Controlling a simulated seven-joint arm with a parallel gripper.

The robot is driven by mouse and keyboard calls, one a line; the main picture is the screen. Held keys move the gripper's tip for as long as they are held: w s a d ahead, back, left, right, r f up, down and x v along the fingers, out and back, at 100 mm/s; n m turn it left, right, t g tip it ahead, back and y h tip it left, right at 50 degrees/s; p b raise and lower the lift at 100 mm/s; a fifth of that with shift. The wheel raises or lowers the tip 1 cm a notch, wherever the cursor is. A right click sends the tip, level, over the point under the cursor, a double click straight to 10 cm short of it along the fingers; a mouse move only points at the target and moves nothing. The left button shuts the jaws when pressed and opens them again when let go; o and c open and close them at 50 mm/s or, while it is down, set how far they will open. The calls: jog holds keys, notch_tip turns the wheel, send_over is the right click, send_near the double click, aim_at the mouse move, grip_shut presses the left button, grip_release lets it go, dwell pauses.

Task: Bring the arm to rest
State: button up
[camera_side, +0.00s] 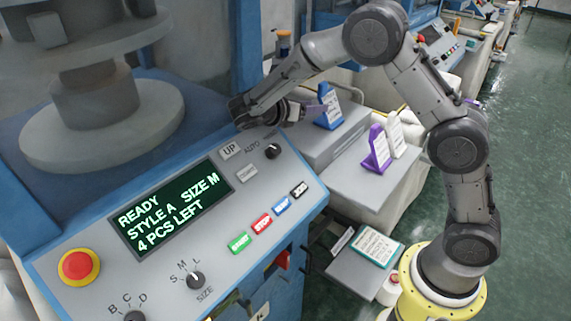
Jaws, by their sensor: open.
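My arm stands at the right on a yellow base and arches over toward the machine. My gripper (300,111) is open, by the back right corner of the machine's control panel (190,235), its fingers pointing right. A blue stand with a white label (328,107) is just beyond the fingertips; I cannot tell whether they touch it. Nothing shows between the fingers, though they are small and partly hidden. The green display (170,208) reads READY, STYLE A, SIZE M, 4 PCS LEFT.
A purple stand (376,150) and a white stand (396,135) are on a grey table (350,183) right of the panel. A low shelf with a printed card (374,246) is near my base. A red emergency button (78,267) and knobs stick up from the panel. Green floor (530,150) is clear at right.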

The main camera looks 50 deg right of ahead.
jog(key=s+a+r+m+t+y, duration=0.1)
jog(key=s+a+m+t+y, duration=0.1)
jog(key=s+a+m+y, duration=0.2)
jog(key=s+a+r+m+t+y, duration=0.1)
jog(key=s+a+m+y, duration=0.3)
jog(key=s+m, duration=0.4)
jog(key=s+a+r+m+t+y, duration=0.2)
jog(key=s+m+y, duration=0.4)
jog(key=s, duration=0.8)
jog(key=shift+s+a+m+t, duration=0.15)
jog(key=shift+a+m+t, duration=0.25)
jog(key=shift+a+t, duration=0.6)
